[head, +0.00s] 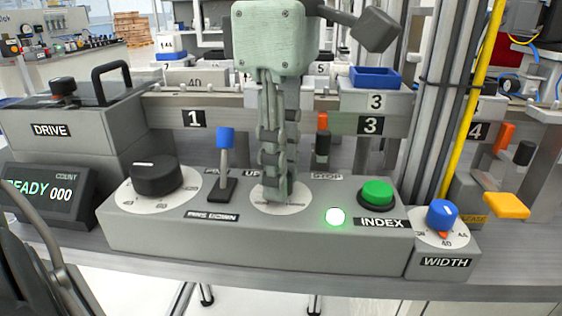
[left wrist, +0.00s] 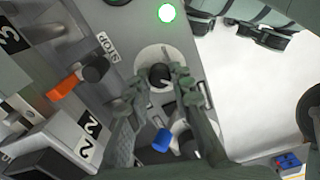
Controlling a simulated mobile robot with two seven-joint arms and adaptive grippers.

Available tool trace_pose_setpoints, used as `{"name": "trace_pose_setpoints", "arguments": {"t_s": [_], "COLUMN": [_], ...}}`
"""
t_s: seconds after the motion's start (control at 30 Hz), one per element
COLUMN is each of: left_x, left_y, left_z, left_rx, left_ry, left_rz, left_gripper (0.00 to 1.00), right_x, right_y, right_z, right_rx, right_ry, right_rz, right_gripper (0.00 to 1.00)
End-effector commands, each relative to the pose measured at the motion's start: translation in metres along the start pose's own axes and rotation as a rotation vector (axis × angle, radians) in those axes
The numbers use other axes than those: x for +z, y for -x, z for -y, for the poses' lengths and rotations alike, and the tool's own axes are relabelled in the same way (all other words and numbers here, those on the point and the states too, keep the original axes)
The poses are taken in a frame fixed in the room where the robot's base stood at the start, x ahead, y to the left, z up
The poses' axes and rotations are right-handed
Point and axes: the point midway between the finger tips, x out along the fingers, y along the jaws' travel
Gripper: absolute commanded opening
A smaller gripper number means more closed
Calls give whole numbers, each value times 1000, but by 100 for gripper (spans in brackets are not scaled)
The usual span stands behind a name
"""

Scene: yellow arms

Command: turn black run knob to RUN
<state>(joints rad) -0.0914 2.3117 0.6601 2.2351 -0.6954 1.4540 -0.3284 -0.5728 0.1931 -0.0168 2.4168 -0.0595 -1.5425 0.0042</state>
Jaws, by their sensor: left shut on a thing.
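My left gripper (head: 277,194) points straight down over the middle dial of the grey control panel and hides its knob in the head view. In the left wrist view the black run knob (left wrist: 160,74) stands on a white round dial (left wrist: 148,58), with a light pointer line on its top. My left fingertips (left wrist: 163,84) are shut on this knob, one on each side. The dial's lettering is covered or too small to read. What looks like my right gripper (left wrist: 255,30) shows at the top right of the wrist view; its opening is unclear.
On the panel are a larger black knob (head: 157,175), a blue-tipped lever (head: 226,148), a lit green lamp (head: 335,216) and a green INDEX button (head: 377,193). A blue WIDTH knob (head: 441,214) is at the right. An orange-topped black post (head: 322,145) stands just behind.

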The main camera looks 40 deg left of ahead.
Motion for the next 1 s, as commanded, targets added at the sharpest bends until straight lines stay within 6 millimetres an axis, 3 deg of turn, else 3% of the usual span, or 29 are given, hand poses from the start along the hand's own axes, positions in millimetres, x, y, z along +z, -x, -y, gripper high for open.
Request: {"name": "trace_pose_setpoints", "arguments": {"t_s": [0.03,0.07,0.2,0.5,0.63,1.0], "left_x": [0,0,0,0,0,0], "left_y": [0,0,0,1,10,85], "left_z": [0,0,0,0,-1,-1], "left_rx": [0,0,0,0,3,4], "left_ry": [-1,-1,0,1,2,3], "left_rz": [-2,-2,-1,0,0,1], "left_gripper": [0,24,41,43,43,43], "right_x": [0,0,0,-1,0,0], "right_y": [0,0,0,2,1,1], "right_z": [0,-1,-2,-2,-1,-1], "right_rx": [1,1,3,3,2,2], "right_ry": [0,-1,-2,-3,-2,-2], "right_rz": [-1,-1,-2,-5,-3,0], "right_gripper": [29,29,29,29,29,29]}}
